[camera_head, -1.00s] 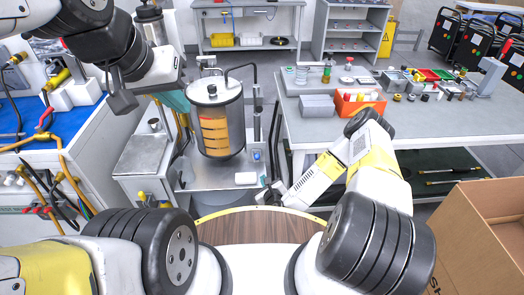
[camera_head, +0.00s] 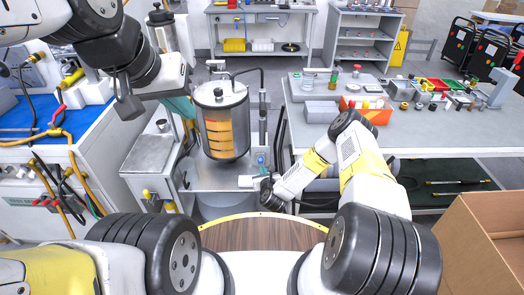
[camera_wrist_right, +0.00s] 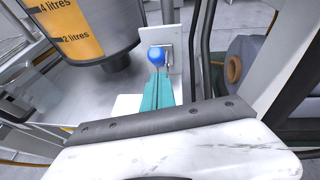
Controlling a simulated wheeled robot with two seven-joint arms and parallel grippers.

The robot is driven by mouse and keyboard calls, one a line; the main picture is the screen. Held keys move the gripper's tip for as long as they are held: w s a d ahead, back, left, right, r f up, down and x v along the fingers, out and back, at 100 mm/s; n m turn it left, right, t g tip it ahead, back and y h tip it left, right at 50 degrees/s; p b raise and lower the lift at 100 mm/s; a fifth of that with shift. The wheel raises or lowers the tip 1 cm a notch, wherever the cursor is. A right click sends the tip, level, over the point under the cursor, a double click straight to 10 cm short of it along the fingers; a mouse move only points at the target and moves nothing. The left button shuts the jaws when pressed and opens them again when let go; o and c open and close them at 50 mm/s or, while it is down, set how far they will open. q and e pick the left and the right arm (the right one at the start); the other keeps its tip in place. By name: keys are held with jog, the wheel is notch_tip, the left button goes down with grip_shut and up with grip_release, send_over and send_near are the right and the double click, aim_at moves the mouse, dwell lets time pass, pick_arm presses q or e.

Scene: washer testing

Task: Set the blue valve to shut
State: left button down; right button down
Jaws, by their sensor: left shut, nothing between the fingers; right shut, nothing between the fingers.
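The blue valve's round blue knob (camera_wrist_right: 155,57) sits on a pale plate beside the lower part of the tank (camera_head: 221,125) in the right wrist view. In the head view the knob is small, low at the tank's right. My right gripper (camera_wrist_right: 158,74) is shut, with its teal fingers side by side and the tips just below the knob in the picture. I cannot tell whether they touch it. The valve's handle position is unclear. My left gripper (camera_head: 182,106) is shut and empty, held left of the tank, away from the valve.
A grey workbench (camera_head: 420,130) with an orange bin (camera_head: 366,107) and small parts stands at the right. A cardboard box (camera_head: 485,235) is at the front right. A blue-topped bench (camera_head: 88,122) with hoses is at the left. A dark post (camera_wrist_right: 206,50) stands right of the knob.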

aim_at(262, 161)
jog(key=shift+w+a+r, duration=0.1)
jog(key=shift+w+r, duration=0.05)
jog(key=shift+w, duration=0.3)
jog(key=shift+w+a+r, duration=0.1)
jog(key=shift+w+r, duration=0.05)
jog(key=shift+w, duration=0.25)
jog(key=shift+w+d+r+g, duration=0.1)
jog(key=shift+w+r+g, duration=0.6)
jog(key=shift+r+g, duration=0.4)
jog(key=shift+w+r+g, duration=0.4)
jog(key=shift+w+g, duration=0.15)
jog(key=shift+w, duration=0.2)
jog(key=shift+w+r+g, duration=0.4)
jog(key=shift+w+g, duration=0.15)
jog(key=shift+w, duration=0.2)
